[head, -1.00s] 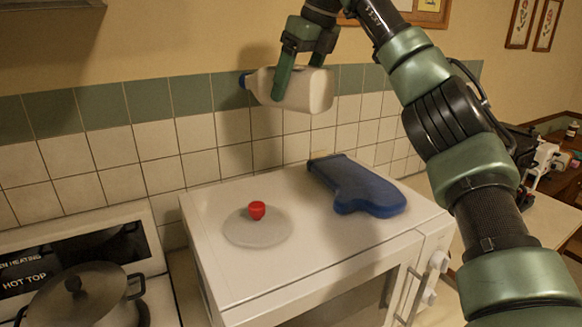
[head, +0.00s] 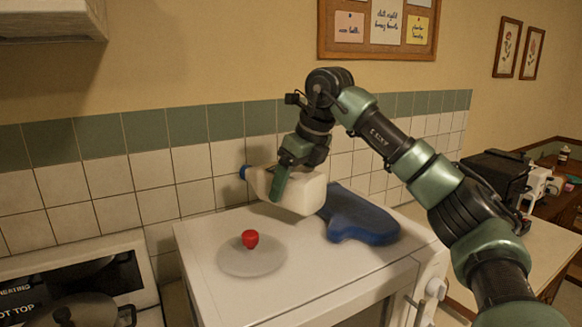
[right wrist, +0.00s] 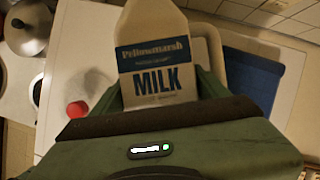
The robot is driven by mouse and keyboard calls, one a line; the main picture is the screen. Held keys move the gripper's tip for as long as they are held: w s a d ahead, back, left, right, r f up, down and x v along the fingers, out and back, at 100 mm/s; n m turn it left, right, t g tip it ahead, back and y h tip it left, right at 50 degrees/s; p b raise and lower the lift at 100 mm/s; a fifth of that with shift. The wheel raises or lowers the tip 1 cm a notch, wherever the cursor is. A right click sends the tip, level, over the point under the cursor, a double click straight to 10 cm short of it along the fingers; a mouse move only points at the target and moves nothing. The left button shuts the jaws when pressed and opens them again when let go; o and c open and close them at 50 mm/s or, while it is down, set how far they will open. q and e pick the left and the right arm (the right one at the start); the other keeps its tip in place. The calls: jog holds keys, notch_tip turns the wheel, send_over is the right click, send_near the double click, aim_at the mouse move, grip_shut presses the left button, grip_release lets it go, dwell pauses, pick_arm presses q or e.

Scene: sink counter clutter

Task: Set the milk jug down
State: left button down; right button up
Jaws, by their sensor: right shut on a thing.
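The milk jug (head: 306,192) is white with a blue cap and lies tilted on its side, cap to the left, over the back of the white microwave top (head: 205,240). In the right wrist view the jug's MILK label (right wrist: 160,75) faces the camera, between the fingers. My right gripper (head: 279,182) is shut on the jug from above. The jug's lower right end is close to the microwave top; I cannot tell whether it touches. My left gripper is not in view.
A blue oven mitt (head: 358,217) lies right of the jug on the microwave. A clear lid with a red knob (head: 250,239) lies in front of it. A pot (head: 75,312) stands on the stove at left. The microwave's front left top is clear.

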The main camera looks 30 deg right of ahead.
jog(key=shift+f, duration=2.1)
jog(key=o, duration=1.7)
jog(key=shift+f, duration=0.25)
jog(key=o, duration=0.4)
jog(key=shift+s+a+r, duration=0.1)
